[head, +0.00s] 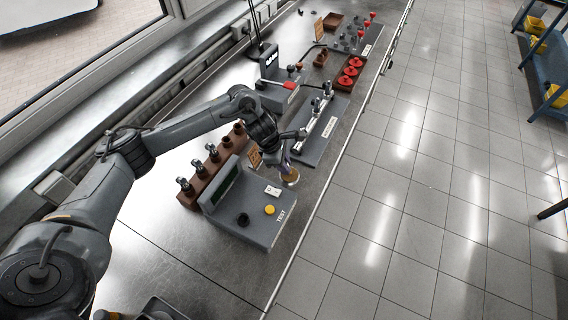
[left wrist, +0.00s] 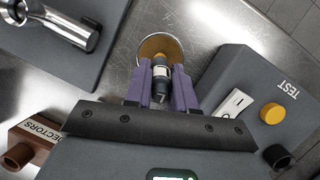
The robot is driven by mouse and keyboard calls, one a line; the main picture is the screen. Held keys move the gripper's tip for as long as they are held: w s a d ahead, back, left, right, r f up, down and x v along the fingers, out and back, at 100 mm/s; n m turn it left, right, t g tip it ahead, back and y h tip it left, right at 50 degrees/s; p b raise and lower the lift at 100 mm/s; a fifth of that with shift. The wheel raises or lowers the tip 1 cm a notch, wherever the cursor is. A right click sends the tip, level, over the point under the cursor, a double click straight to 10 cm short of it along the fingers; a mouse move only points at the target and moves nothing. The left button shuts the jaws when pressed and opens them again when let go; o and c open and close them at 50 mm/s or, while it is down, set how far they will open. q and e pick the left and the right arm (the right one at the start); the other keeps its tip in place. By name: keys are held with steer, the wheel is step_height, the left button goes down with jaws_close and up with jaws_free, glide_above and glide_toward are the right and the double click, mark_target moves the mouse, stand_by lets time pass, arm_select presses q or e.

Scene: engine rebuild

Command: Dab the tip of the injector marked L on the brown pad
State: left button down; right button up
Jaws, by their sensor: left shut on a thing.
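My left gripper (head: 284,165) has its purple fingers closed around an injector. The injector overlaps the pad in that view. I cannot tell whether its tip touches. My right gripper is not in view.
The grey test box (head: 244,222) with a yellow button stands close to the gripper. Behind it is a brown injector rack (head: 197,192) with several injectors and some empty sockets. A grey block with a metal rail (head: 317,145) lies beyond the pad.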

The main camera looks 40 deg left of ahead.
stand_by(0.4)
arm_select(q)
steer(key=shift+r+p, duration=2.1)
steer(key=shift+r, duration=1.4)
